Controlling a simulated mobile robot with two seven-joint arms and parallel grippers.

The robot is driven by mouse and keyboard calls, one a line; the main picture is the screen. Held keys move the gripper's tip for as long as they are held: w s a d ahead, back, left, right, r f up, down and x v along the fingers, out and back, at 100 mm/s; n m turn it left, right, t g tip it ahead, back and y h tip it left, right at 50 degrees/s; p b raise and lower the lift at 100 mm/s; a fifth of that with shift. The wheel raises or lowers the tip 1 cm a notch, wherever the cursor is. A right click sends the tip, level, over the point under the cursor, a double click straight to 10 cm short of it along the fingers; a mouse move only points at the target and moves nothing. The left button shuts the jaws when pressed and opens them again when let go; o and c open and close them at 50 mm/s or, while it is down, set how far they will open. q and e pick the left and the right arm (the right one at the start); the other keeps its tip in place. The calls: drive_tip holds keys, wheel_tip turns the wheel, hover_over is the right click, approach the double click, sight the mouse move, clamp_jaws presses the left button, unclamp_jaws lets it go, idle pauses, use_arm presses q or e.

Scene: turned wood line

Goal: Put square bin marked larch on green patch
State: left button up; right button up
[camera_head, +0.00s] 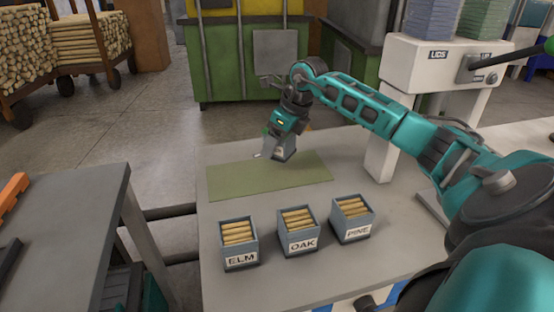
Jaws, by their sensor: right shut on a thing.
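My right gripper (274,150) reaches down over the far part of the table and is shut on a small grey-blue square bin (286,154). The gripper hides much of this bin, and I cannot read its label. The bin is over the back right part of the flat green patch (235,182); I cannot tell whether it rests on it or is just above it. The rest of the patch is bare. My left gripper is not in view.
Bins marked ELM (239,260), OAK (302,246) and PINE (356,232), filled with turned sticks, stand in front of the patch on the grey table (215,290). A white stand (425,75) marked LIDS is at the right. A gap separates the left table (75,215).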

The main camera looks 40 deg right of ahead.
sight(277, 157)
drive_tip(key=shift+f, duration=2.4)
drive_tip(key=shift+f, duration=0.1)
drive_tip(key=o, duration=1.1)
drive_tip(key=shift+o, duration=0.2)
drive_tip(key=v, duration=1.2)
drive_tip(key=shift+s, duration=0.1)
